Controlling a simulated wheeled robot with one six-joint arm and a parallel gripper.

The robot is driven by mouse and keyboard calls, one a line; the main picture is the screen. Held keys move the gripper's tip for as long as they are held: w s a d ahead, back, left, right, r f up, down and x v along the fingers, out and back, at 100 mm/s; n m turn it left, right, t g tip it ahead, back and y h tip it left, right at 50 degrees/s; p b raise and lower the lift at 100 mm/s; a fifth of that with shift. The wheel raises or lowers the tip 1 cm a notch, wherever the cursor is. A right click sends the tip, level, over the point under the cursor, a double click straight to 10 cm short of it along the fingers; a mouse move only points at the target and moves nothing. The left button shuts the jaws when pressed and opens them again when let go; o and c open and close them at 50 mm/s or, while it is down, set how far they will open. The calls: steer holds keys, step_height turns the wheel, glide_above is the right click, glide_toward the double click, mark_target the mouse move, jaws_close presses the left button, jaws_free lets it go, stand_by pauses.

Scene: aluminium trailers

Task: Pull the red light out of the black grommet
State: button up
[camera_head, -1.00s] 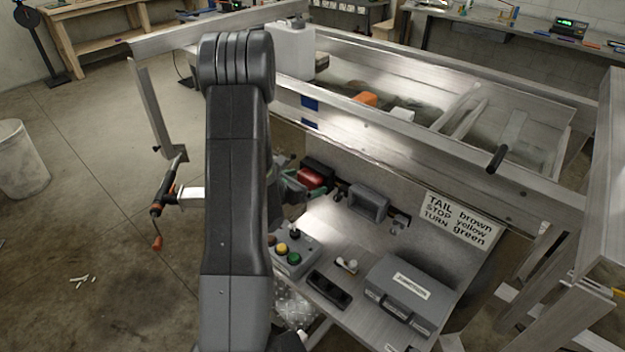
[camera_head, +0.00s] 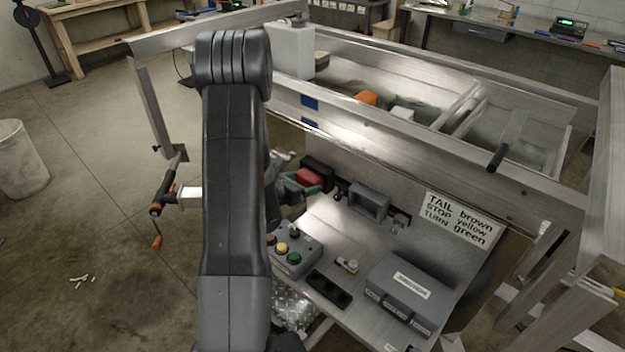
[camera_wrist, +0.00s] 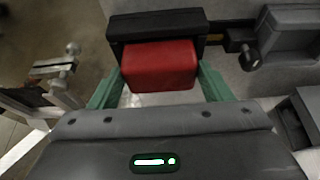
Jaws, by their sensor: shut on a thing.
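The red light (camera_wrist: 158,66) is a red block between my two green fingers in the wrist view. It also shows in the head view (camera_head: 309,177), right of my arm. My gripper (camera_wrist: 161,75) is shut on its sides; in the head view the gripper (camera_head: 300,188) is partly hidden by my arm. The black grommet (camera_wrist: 155,22) lies directly behind the light, against the panel; it also shows in the head view (camera_head: 319,165). The light's back end meets the grommet's front, and I cannot tell how deep it sits.
A grey housing (camera_head: 368,200) stands right of the grommet on the same panel. A metal beam (camera_head: 400,138) runs above the panel.

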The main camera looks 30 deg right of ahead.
steer(key=shift+s+a+b, duration=0.35)
steer(key=shift+a+b, duration=0.05)
steer(key=shift+a, duration=0.45)
steer(key=shift+s+a+b, duration=0.35)
steer(key=shift+a, duration=0.45)
steer(key=shift+a, duration=0.15)
steer(key=s+a+b, duration=0.2)
steer(key=a, duration=0.3)
steer(key=shift+s+a, duration=0.2)
steer(key=shift+a, duration=0.05)
